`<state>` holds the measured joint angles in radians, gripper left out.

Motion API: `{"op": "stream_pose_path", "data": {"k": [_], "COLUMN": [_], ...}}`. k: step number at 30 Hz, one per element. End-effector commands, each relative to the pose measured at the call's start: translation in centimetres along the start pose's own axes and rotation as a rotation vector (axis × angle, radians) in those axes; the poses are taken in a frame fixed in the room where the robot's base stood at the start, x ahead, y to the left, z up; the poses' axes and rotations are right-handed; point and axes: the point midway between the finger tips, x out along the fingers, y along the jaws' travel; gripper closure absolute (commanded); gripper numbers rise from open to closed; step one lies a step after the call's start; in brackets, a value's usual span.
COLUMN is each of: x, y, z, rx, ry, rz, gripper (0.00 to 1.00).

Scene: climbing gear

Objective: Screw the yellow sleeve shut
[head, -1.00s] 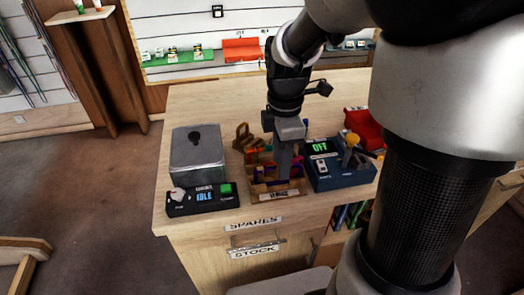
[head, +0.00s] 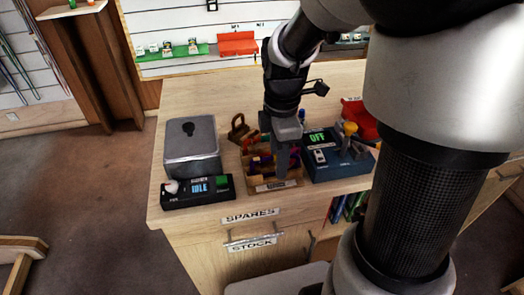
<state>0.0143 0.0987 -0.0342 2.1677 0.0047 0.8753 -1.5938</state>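My gripper (head: 282,172) points down over the front right of a small wooden tray (head: 273,186) on the counter. The tray has compartments holding small coloured pieces, some purple and orange. My gripper hides part of them. No yellow sleeve can be made out for certain among these pieces. The fingertips are too small and dark to show whether they are open, shut or holding something. A brown shackle-shaped object (head: 238,128) stands behind the tray.
Left of the tray are a grey lidded box (head: 191,150) and a black unit reading IDLE (head: 198,190). Close on the right is a blue unit reading OFF (head: 338,168) with a yellow knob (head: 349,128). A red bin (head: 361,121) stands behind it. The counter's back left is clear.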

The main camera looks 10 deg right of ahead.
Motion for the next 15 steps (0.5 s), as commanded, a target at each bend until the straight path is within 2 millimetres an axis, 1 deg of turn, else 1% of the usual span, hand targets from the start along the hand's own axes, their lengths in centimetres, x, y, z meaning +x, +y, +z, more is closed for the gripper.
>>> {"op": "stream_pose_path", "data": {"k": [15], "x": [-0.02], "y": [-1.06], "z": [0.01], "rx": [0.000], "ry": [0.000], "rz": [0.000], "gripper": [0.66]}}
